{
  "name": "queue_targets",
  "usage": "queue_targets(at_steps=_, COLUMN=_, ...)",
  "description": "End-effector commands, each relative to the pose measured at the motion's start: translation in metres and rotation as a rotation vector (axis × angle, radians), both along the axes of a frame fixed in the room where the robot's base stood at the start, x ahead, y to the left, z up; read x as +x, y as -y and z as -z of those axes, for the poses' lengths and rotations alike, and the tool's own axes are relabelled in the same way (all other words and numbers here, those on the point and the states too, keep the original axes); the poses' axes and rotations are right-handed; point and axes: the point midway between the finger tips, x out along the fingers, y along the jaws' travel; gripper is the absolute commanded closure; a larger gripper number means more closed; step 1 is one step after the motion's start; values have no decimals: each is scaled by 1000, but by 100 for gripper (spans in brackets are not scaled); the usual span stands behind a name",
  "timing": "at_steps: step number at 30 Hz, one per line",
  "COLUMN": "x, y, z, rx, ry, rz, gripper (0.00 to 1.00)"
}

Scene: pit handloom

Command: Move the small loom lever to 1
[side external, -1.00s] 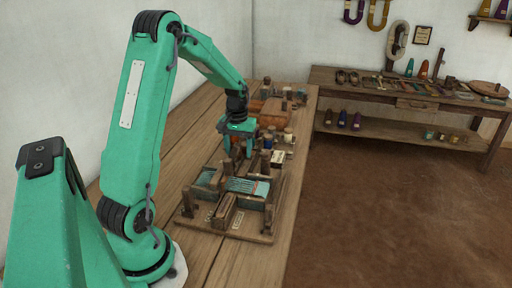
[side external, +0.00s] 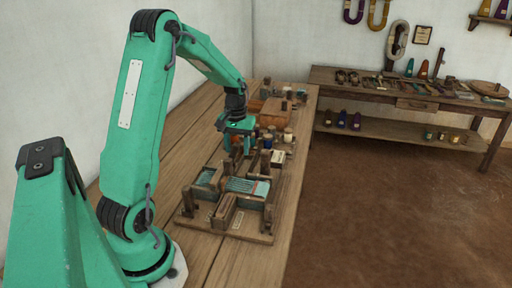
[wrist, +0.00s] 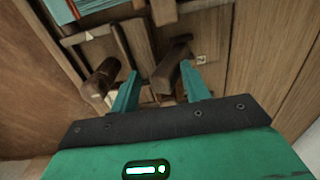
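The small handloom (side external: 228,204) stands on the wooden bench, with a teal woven strip (side external: 247,186) in its middle. My gripper (side external: 238,146) is above the loom's far end. In the wrist view my gripper (wrist: 160,68) is open, its two teal fingers apart. A short dark wooden lever-like piece (wrist: 172,66) shows between the fingertips; I cannot tell whether either finger touches it. A small white tag (wrist: 200,59), perhaps with a number, lies right of it, and a tag with a triangle (wrist: 89,36) lies to the left.
A rounded wooden post (wrist: 101,80) stands just left of my left finger. Spools (side external: 288,135) and a brown box (side external: 272,112) sit on the bench beyond the loom. A side table (side external: 400,92) with tools stands along the back wall. Bare bench lies left of the loom.

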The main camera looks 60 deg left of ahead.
Motion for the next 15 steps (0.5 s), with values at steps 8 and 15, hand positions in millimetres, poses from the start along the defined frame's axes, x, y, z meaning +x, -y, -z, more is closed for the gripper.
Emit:
queue_targets(at_steps=8, x=1, y=-1, z=-20, rx=4, ry=6, rz=-1, gripper=55)
queue_targets(at_steps=15, x=1, y=-2, z=-36, rx=4, ry=6, rz=-2, gripper=55)
